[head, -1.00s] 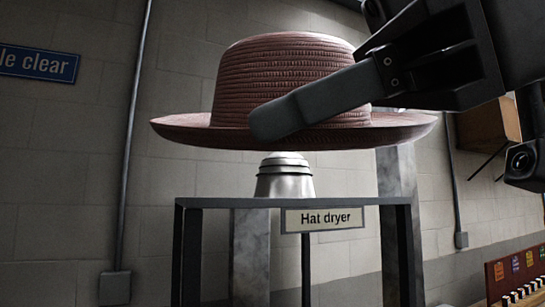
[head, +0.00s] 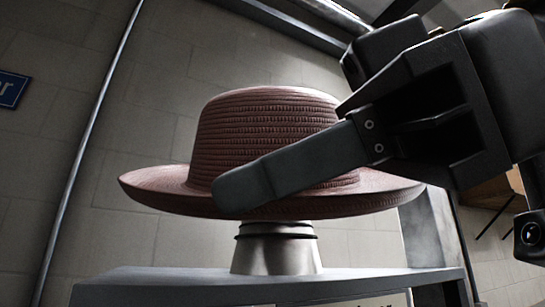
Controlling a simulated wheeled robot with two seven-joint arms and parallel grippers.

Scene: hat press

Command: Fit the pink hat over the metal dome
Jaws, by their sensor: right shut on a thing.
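The pink hat (head: 265,135), a ribbed woven crown with a wide brim, is upright in the head view, right above the metal dome (head: 276,252). My right gripper (head: 232,188) comes in from the right and is shut on the hat, with one finger lying across the front of the crown and brim. The other finger is hidden. The hat's brim covers the dome's top, and only its lower part with a dark ring shows. I cannot tell whether the hat touches the dome. My left gripper is not in view.
The dome stands on a grey stand top (head: 150,283), with a partly cut-off sign (head: 360,302) on its front. A pale block wall (head: 50,150) with a thin pipe (head: 92,130) is behind. A blue sign (head: 12,90) is at the left edge.

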